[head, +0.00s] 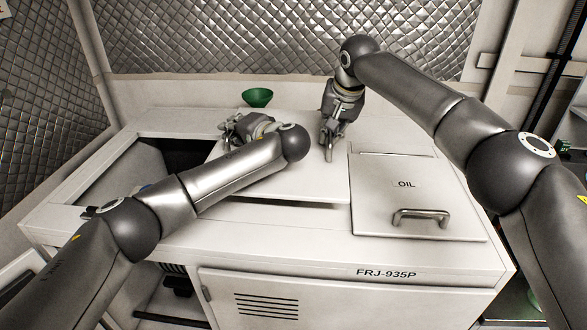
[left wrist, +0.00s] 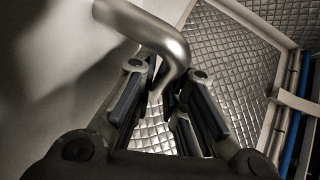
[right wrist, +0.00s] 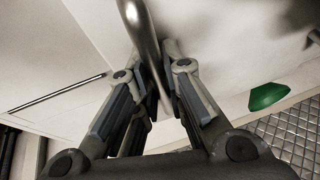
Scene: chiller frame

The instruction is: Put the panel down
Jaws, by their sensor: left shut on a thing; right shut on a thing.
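The panel (head: 310,185) is a flat white plate on the white cabinet, beside the dark opening (head: 185,157) and covering its right part. A dark gap shows under its front edge, so that edge looks slightly raised. My left gripper (head: 229,124) is at the panel's left rear and is shut on a metal handle (left wrist: 172,50), clear in the left wrist view. My right gripper (head: 328,150) is over the panel's right part and is shut on another metal handle (right wrist: 143,35), clear in the right wrist view. The handles are mostly hidden in the head view.
A closed lid marked OIL (head: 375,200) with a bar handle lies close to the panel's right. A quilted metal wall (head: 270,40) rises behind.

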